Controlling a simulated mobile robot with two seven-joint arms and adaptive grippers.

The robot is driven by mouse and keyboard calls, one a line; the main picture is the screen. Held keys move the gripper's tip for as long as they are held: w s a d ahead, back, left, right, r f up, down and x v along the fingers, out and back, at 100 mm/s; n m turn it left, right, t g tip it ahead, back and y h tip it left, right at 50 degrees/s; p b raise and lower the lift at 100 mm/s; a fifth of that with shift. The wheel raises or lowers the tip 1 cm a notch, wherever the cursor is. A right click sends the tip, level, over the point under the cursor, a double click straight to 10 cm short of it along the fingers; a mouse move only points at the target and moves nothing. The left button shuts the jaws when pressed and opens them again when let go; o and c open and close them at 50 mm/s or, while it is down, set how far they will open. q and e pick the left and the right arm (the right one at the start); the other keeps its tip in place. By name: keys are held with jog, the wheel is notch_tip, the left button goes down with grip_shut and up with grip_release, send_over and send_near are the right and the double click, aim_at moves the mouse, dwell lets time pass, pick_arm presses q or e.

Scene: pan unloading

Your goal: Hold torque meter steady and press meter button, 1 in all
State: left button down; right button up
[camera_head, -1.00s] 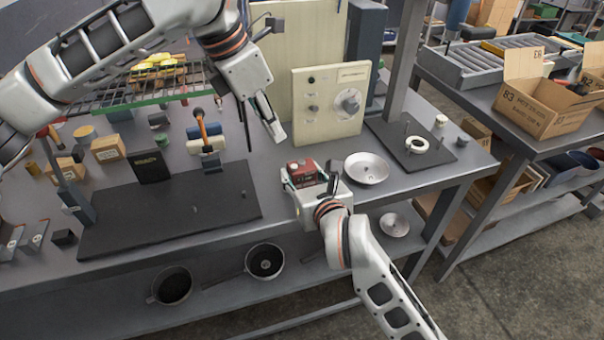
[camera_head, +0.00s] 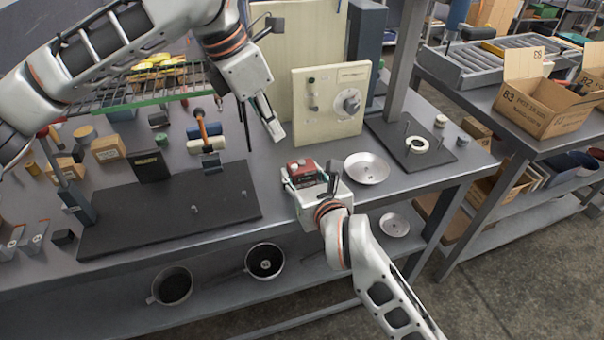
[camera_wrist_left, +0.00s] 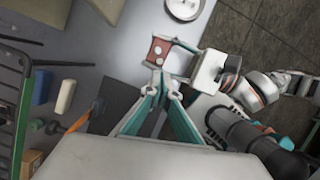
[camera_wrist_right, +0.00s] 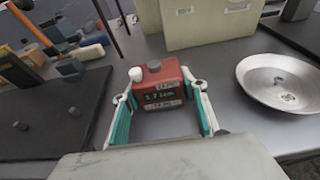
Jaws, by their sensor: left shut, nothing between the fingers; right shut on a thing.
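The torque meter (camera_head: 302,172) is a small red box near the bench's front edge. In the right wrist view the meter (camera_wrist_right: 160,92) faces me with a lit display, a white cap and a grey knob on top. My right gripper (camera_wrist_right: 160,105) is shut on it, one finger on each side. My left gripper (camera_head: 278,135) is shut and empty, above and behind the meter, apart from it in the head view. In the left wrist view the meter (camera_wrist_left: 158,50) lies just beyond the closed fingertips (camera_wrist_left: 166,78). I cannot tell which top part is the button.
A metal dish (camera_head: 367,168) stands right of the meter. A cream panel (camera_head: 330,105) with a dial stands behind it. A dark mat (camera_head: 150,215) lies left, with an orange-handled tool (camera_head: 203,130) beyond. A dark plate with posts (camera_head: 400,160) is at the right.

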dwell(0.4)
pick_arm(q)
jog(key=shift+w+d+r+n+t+h, duration=0.2)
jog(key=shift+d+n+t, duration=0.6)
jog(key=shift+n, duration=1.75)
jog(key=shift+w+d+r+n+t+h, duration=0.25)
jog(key=shift+n+t, duration=1)
jog(key=shift+n, duration=1.25)
jog(key=shift+w+d+r+n+t+h, duration=0.15)
jog(key=shift+d+r+n+t, duration=0.6)
jog(key=shift+n, duration=1.8)
jog(key=shift+a+f+t, duration=0.2)
jog(key=shift+f+t, duration=0.1)
jog(key=shift+f, duration=0.15)
send_over(292, 172)
jog(key=shift+f, duration=4.35)
jog(key=shift+f, duration=0.1)
jog(key=shift+f, duration=0.3)
